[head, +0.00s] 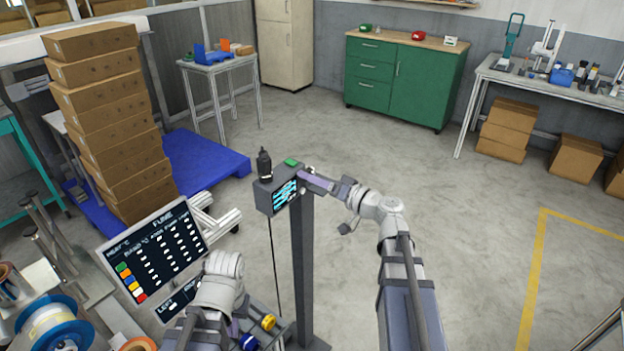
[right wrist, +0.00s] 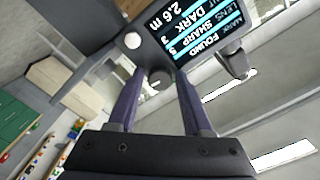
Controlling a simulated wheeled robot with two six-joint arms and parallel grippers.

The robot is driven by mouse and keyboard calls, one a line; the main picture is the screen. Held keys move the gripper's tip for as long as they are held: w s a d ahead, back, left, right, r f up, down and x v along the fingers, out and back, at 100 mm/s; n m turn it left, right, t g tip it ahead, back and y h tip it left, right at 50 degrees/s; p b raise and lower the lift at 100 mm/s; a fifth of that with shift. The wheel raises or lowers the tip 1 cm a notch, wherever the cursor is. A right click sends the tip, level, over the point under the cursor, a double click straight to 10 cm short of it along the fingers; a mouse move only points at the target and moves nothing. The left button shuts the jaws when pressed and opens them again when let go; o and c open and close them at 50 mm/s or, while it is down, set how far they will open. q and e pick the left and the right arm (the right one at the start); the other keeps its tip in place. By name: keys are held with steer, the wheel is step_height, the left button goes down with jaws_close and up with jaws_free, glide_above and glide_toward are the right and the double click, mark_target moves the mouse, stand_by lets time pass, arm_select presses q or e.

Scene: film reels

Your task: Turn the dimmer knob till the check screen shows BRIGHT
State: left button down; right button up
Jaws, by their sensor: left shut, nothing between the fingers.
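The check screen (head: 284,196) is on a dark box on top of a post in the head view. In the right wrist view the screen (right wrist: 202,25) appears rotated, with the words DARK and SHARP and 2.6 m readable. A round grey knob (right wrist: 160,78) is on the box beside the screen. My right gripper (right wrist: 159,82) has its two fingers on either side of this knob, with small gaps showing; contact cannot be told. In the head view my right gripper (head: 313,182) is at the box's right side. My left gripper (head: 234,328) is low, shut and empty, partly hidden by its arm.
A dark bottle-shaped part (head: 264,164) and a green piece (head: 291,162) are on top of the box. A tilted FUME board (head: 155,250) stands left of the post. Yellow (head: 268,322) and blue (head: 249,342) parts lie near my left gripper.

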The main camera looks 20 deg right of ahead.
jaws_close()
steer(key=shift+m, duration=0.3)
steer(key=m, duration=1.3)
steer(key=shift+r, duration=0.1)
stand_by(0.3)
steer(key=shift+m, duration=0.4)
steer(key=shift+o, duration=1.7)
jaws_free()
